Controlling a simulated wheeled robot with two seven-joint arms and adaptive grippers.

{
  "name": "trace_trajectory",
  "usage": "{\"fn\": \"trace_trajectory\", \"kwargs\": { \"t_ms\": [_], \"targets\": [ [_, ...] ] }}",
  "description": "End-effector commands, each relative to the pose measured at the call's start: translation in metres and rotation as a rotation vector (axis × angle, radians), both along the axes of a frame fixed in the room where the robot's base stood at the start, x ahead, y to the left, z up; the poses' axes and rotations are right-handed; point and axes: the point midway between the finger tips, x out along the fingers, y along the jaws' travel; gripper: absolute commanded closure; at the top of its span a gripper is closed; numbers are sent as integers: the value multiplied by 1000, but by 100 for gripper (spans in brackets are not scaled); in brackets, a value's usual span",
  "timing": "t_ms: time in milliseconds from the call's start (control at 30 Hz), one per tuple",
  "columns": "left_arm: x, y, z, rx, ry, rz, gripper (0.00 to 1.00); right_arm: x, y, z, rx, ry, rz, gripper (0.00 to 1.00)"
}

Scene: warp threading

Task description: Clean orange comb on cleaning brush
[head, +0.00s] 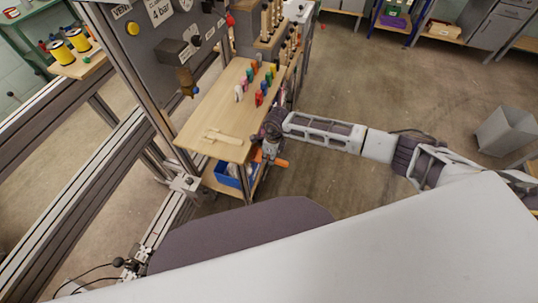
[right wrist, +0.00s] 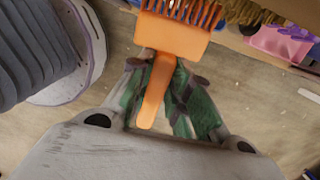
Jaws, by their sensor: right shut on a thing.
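The orange comb (right wrist: 172,36) fills the upper middle of the right wrist view, its teeth pointing up and its handle toward me. My right gripper (right wrist: 166,72) is shut on the handle, with green finger pads on both sides. Tan bristles (right wrist: 248,12), seemingly the cleaning brush, show at the top right beside the teeth; I cannot tell whether they touch. In the head view my right gripper (head: 270,142) is at the right edge of the wooden table, and the comb (head: 281,162) sticks out below it. My left gripper is not in view.
The wooden table (head: 204,121) holds several coloured pegs and a flat wooden piece (head: 222,137). A blue bin (head: 227,174) is on the shelf below. A metal frame with a gauge panel (head: 153,50) stands left. Open floor lies right.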

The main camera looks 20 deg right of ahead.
Motion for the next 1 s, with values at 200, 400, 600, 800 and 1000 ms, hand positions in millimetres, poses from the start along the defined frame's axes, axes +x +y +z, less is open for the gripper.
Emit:
{"fn": "trace_trajectory", "kwargs": {
  "t_ms": [200,400,600,800,1000],
  "targets": [
    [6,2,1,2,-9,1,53,2,0,4,3,-4,0,100],
    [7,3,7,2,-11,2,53,4,1,12,4,-6,-1,100],
    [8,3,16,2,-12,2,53,5,2,27,4,-8,-1,100],
    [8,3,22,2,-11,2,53,5,3,39,5,-8,0,100],
    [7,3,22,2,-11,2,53,6,3,40,6,-9,1,100]
  ]
}}
